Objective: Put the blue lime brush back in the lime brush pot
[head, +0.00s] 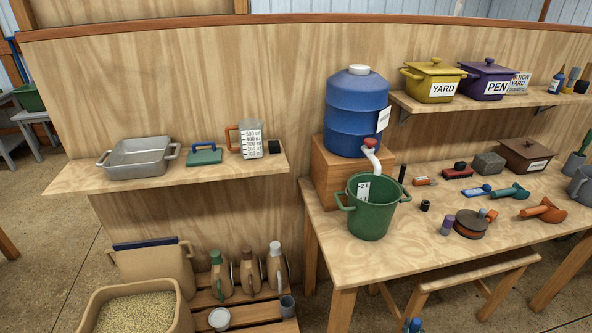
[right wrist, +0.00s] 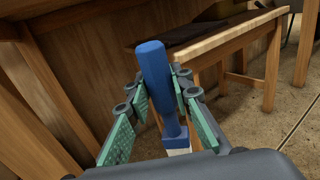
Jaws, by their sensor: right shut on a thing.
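The blue lime brush (right wrist: 154,75) is in the right wrist view, its thick blue handle standing up between my fingers, with a pale part at its lower end. My right gripper (right wrist: 158,92) is shut on it, with green pads on both sides of the handle. In the head view my right gripper (head: 413,325) shows only as a small blue and dark bit at the bottom edge, below the bench. My left gripper is not in view.
A wooden table (head: 410,235) holds a green bucket (head: 372,222), a blue barrel (head: 357,110) on a block, and several small tools. A low bench (head: 470,279) stands before it. A grey mug (head: 582,185) is at the right edge. A shelf (head: 222,174) is at left.

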